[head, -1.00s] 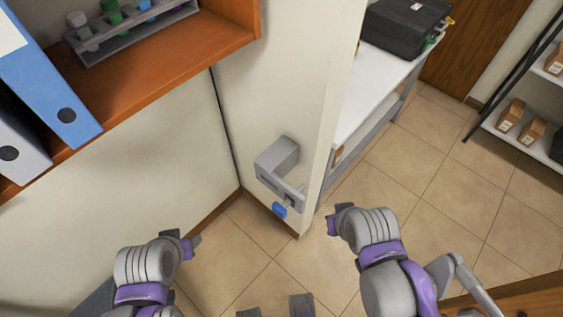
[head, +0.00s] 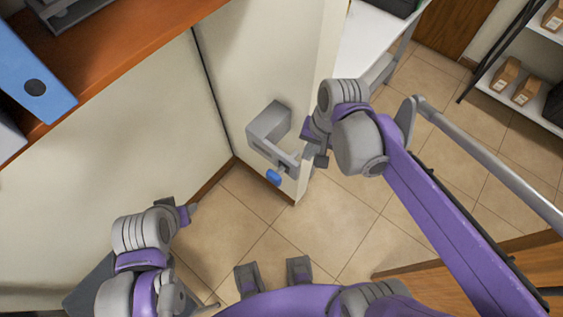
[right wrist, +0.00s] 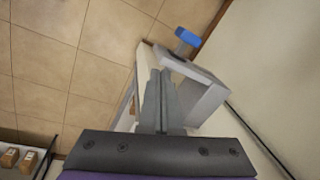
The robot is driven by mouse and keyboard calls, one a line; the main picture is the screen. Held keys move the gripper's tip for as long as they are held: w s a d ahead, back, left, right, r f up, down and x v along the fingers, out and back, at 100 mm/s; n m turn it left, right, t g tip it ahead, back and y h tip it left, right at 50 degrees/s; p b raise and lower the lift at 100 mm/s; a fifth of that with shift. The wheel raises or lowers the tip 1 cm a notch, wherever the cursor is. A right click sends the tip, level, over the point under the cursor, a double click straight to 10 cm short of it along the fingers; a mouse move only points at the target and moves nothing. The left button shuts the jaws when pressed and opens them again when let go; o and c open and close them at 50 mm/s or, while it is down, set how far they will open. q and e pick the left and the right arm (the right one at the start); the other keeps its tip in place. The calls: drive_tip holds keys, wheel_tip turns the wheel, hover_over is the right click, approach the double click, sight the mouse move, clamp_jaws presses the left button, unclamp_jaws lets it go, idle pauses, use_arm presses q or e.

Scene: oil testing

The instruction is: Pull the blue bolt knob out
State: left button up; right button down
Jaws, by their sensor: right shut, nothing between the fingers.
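The blue bolt knob (head: 273,177) sits below a grey latch housing (head: 262,122) on the edge of the cream door panel. The knob also shows in the right wrist view (right wrist: 187,37), beyond and to the right of the fingertips, with nothing around it. My right gripper (head: 314,157) is just right of the latch, shut and empty. In the right wrist view its fingers (right wrist: 160,75) lie together beside the grey latch (right wrist: 203,92); whether they touch it I cannot tell. My left gripper (head: 182,210) is at the lower left, away from the knob; its opening is unclear.
A wooden shelf (head: 118,62) with a blue binder (head: 32,78) juts out at the upper left. A white table (head: 368,38) stands behind the panel. A rack with small boxes (head: 506,74) is at the far right. Tiled floor (head: 335,225) lies open below.

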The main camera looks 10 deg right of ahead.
sight(273, 176)
drive_tip(key=w+a+m+g+y, duration=0.1)
drive_tip(key=w+a+m+g, duration=0.2)
drive_tip(key=w, duration=0.3)
drive_tip(key=shift+f+m+g+y+b, duration=0.4)
drive_tip(key=shift+m+b, duration=0.05)
drive_tip(key=shift+m, duration=0.35)
drive_tip(key=x, duration=1)
drive_tip(key=shift+b, duration=0.3)
drive_tip(key=shift+s+a, duration=0.9)
drive_tip(key=shift+a, duration=0.25)
